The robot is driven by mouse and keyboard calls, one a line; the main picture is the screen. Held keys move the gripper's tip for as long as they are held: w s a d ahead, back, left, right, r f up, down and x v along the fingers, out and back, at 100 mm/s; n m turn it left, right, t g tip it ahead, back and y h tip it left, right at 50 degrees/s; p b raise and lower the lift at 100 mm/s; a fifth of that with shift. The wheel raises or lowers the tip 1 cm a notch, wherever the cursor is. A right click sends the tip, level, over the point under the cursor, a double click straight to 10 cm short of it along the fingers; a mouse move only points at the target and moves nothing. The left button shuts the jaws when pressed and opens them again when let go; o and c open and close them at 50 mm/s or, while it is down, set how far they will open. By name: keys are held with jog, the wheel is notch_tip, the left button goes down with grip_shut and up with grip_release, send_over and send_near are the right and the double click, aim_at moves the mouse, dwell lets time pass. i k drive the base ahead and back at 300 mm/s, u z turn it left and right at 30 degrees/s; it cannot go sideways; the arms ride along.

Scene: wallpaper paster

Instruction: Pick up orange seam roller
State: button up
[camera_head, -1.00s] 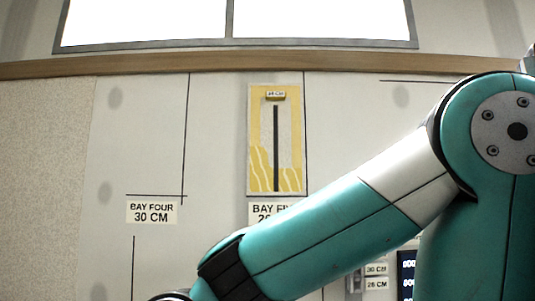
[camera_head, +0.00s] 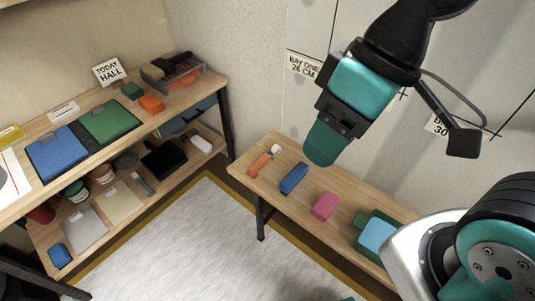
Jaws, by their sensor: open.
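The orange seam roller (camera_head: 263,162) lies near the left end of the low wooden bench. It has an orange handle and a pale end at the upper right. My gripper (camera_head: 394,147) is in the upper right part of the view, above and to the right of the roller. Nothing shows between the fingers. The roller is apart from the gripper and uncovered.
On the same bench (camera_head: 240,177) lie a blue tool (camera_head: 293,178), a pink block (camera_head: 325,206) and a teal item (camera_head: 375,238) partly behind my arm. A loaded two-level shelf (camera_head: 215,84) stands at left. The pale floor mat (camera_head: 180,245) between is clear.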

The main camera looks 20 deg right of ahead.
aim_at(252, 172)
jog(key=z, duration=0.25)
jog(key=k, duration=0.35)
jog(key=u, duration=1.25)
jog(key=i, duration=1.35)
jog(key=z, duration=0.8)
jog(key=i, duration=0.35)
jog(key=z, duration=0.3)
